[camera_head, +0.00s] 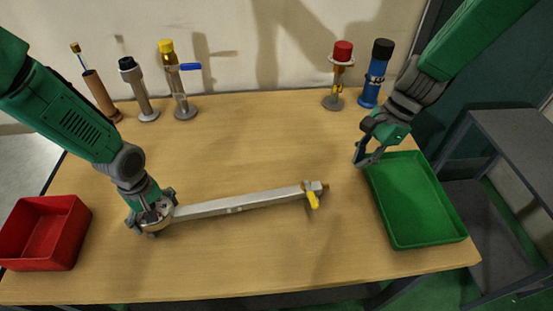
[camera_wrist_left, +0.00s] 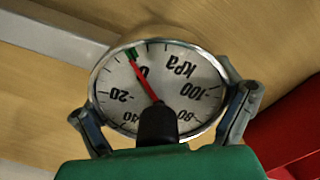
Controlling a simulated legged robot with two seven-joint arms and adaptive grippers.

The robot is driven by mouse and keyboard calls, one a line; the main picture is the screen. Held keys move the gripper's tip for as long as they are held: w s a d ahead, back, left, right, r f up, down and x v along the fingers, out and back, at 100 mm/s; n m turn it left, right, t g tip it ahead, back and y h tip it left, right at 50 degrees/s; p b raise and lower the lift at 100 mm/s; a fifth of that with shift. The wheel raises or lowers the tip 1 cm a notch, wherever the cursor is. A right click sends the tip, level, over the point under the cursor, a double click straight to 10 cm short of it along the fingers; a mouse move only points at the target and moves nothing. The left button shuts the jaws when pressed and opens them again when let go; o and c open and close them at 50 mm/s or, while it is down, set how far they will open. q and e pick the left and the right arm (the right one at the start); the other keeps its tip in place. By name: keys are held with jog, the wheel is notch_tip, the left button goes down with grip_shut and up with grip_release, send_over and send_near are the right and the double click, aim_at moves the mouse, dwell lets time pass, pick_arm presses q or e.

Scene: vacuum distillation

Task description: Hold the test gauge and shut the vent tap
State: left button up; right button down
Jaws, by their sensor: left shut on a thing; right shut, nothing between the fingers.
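The test gauge (camera_wrist_left: 185,75) shows in the left wrist view as a round white dial marked kPa, its red needle near 0 beside a green mark. My left gripper (camera_head: 152,217) is shut on the gauge, fingers on opposite sides of its rim; in the head view it hides most of the gauge. A pale metal bar (camera_head: 240,203) runs right from the gauge along the table. At its right end is the vent tap (camera_head: 312,199), with a yellow handle turned crosswise to the bar, toward the front. My right gripper (camera_head: 362,161) is shut and empty near the green tray's left back corner.
A green tray (camera_head: 437,243) lies at the right, and a red bin (camera_head: 78,224) stands at the front left. Several upright fittings, including a yellow-capped one (camera_head: 167,47) and a red-capped one (camera_head: 343,50), line the back edge. The wooden table's middle (camera_head: 240,145) is clear.

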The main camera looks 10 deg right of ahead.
dwell(0.3)
pick_arm(q)
jog(key=o, duration=1.5)
jog(key=shift+r, duration=0.1)
notch_tip(320, 180, up, 12)
jog(key=shift+d+f, duration=0.1)
